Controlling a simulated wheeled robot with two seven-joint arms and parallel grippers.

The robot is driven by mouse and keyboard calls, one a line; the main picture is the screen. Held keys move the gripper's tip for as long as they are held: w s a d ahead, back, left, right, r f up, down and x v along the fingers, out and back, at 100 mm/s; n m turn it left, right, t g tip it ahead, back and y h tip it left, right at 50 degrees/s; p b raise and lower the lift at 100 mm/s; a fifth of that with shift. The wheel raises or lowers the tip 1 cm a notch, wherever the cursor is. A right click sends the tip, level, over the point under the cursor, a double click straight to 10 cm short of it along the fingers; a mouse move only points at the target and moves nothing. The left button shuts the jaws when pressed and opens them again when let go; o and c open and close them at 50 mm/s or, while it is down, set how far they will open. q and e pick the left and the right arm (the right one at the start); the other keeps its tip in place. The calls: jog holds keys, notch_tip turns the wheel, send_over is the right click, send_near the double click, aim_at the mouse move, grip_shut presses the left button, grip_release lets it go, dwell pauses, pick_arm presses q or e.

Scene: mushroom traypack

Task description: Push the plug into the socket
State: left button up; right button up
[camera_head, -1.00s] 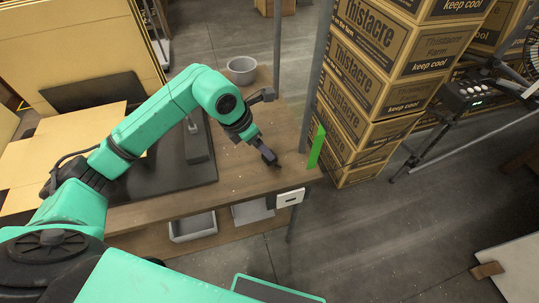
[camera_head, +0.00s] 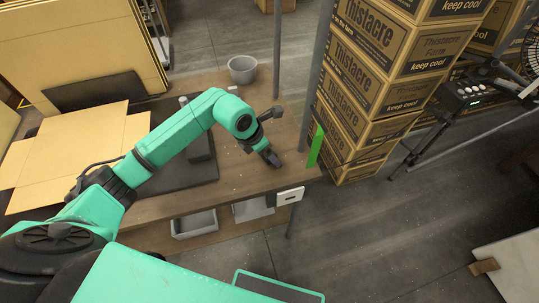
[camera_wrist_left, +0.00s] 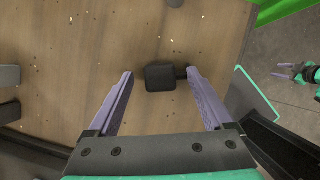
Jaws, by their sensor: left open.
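A small dark block, likely the plug (camera_wrist_left: 160,78), lies on the wooden table in the left wrist view, with a narrow dark piece at its right side. My left gripper (camera_wrist_left: 163,90) is open, its two purple-grey fingers on either side of the block and apart from it. In the head view my left gripper (camera_head: 273,158) is low over the table's right end, and I cannot make out the block there. A white plate, likely the socket (camera_head: 290,197), is at the table's front edge, right of centre in the head view.
The wooden table (camera_head: 240,183) has free room around the gripper. A grey bowl (camera_head: 242,69) stands at the back. A green upright strip (camera_head: 315,146) and a metal post stand at the right end, beside stacked cardboard boxes (camera_head: 370,85). Grey bins (camera_head: 193,223) sit below the tabletop.

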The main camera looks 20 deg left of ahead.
pick_arm(q)
grip_shut()
notch_tip(320, 180, up, 20)
jog(key=b, duration=0.1)
dwell(0.4)
